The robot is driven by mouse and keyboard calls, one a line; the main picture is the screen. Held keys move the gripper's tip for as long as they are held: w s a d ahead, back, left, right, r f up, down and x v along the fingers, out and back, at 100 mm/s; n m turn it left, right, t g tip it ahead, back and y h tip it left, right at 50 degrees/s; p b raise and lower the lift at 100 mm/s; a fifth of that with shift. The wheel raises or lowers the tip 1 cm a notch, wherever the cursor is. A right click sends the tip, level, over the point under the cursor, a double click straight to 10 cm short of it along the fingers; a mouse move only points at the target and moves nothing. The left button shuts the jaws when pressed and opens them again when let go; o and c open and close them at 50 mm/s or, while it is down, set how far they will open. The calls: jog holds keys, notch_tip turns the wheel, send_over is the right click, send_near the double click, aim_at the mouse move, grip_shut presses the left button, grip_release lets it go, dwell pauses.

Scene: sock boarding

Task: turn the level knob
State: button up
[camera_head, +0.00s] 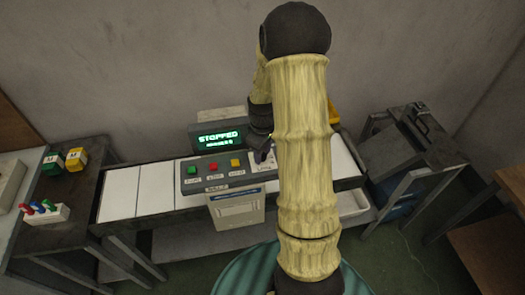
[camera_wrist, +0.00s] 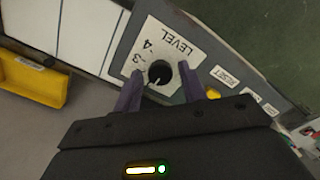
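The level knob (camera_wrist: 159,73) is a small round black dial with a light pointer line. It sits on a white plate (camera_wrist: 172,45) marked "LEVEL", with the numbers 3 and 4 readable. My gripper (camera_wrist: 160,70) is open, with one purple finger on each side of the knob. Gaps show between the fingers and the knob in the wrist view; I cannot tell its height above the plate. In the head view my gripper (camera_head: 262,152) is over the right end of the control panel (camera_head: 225,182), and the knob is hidden or too small to make out.
A display (camera_head: 218,136) reads "STOPPED". Green, red and orange buttons (camera_head: 213,167) sit left of the plate in the head view. A yellow bin (camera_wrist: 30,80) shows at left in the wrist view.

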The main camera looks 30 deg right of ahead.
jog(key=c, duration=0.7)
jog(key=shift+c, duration=0.2)
jog(key=shift+m, duration=0.5)
jog(key=m, duration=0.2)
jog(key=shift+m+b, duration=0.3)
jog(key=shift+b, duration=0.1)
jog(key=m, duration=0.4)
jog(key=shift+w, duration=0.1)
jog(key=m, duration=0.4)
jog(key=shift+r, duration=0.1)
jog(key=m, duration=0.4)
